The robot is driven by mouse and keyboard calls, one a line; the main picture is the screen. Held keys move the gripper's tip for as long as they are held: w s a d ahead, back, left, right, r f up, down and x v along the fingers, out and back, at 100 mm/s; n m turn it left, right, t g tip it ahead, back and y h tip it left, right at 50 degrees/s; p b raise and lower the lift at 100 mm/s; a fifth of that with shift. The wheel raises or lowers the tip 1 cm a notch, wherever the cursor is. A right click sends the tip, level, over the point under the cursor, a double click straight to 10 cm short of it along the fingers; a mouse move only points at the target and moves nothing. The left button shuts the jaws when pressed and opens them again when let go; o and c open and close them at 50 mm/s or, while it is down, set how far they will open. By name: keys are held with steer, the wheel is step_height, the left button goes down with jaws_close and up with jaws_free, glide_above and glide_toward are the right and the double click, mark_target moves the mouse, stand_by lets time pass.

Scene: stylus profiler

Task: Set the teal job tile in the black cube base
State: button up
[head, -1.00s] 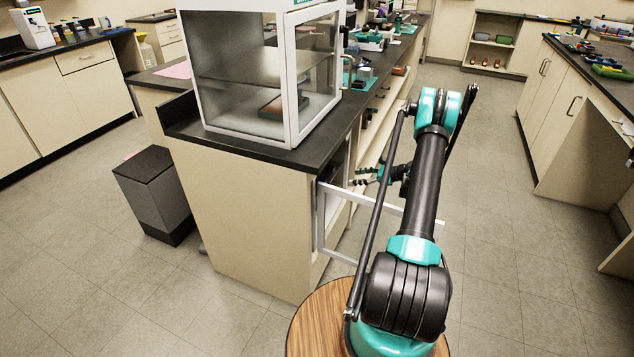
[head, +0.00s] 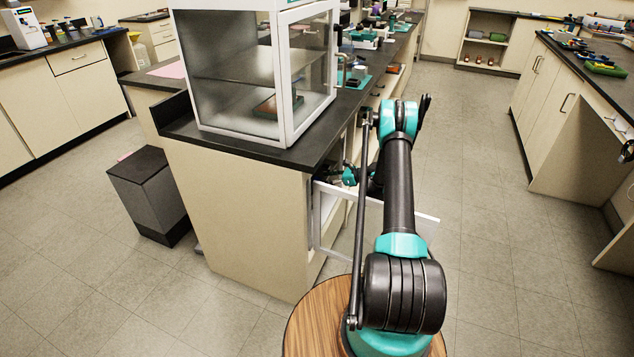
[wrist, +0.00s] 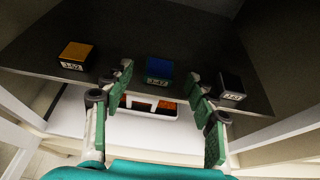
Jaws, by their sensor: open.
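In the wrist view, a black cube base (wrist: 232,86) with a white label stands on a dark shelf at the right. A blue block (wrist: 159,70) with a label stands at the middle, and an orange-yellow block (wrist: 75,54) with a label at the left. My gripper (wrist: 160,84) is open, its green-padded fingers spread in front of the blue block, with nothing visibly held. In the head view my gripper (head: 347,175) is at the cabinet opening, partly hidden by the cabinet and my arm. I cannot make out a teal tile in either view.
A white-framed door (head: 330,222) stands open beside my arm. In the wrist view a white tray-like piece (wrist: 140,106) with orange parts lies below the shelf edge. A glass-sided enclosure (head: 265,75) stands on the dark counter above. The floor at the right is clear.

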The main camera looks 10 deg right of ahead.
steer(key=x, duration=0.2)
steer(key=shift+w+a+f, duration=0.2)
steer(key=shift+a, duration=0.05)
steer(key=c, duration=1)
steer(key=shift+c, duration=0.2)
steer(key=shift+r, duration=0.15)
step_height(320, 180, up, 10)
steer(key=o, duration=0.4)
jaws_close()
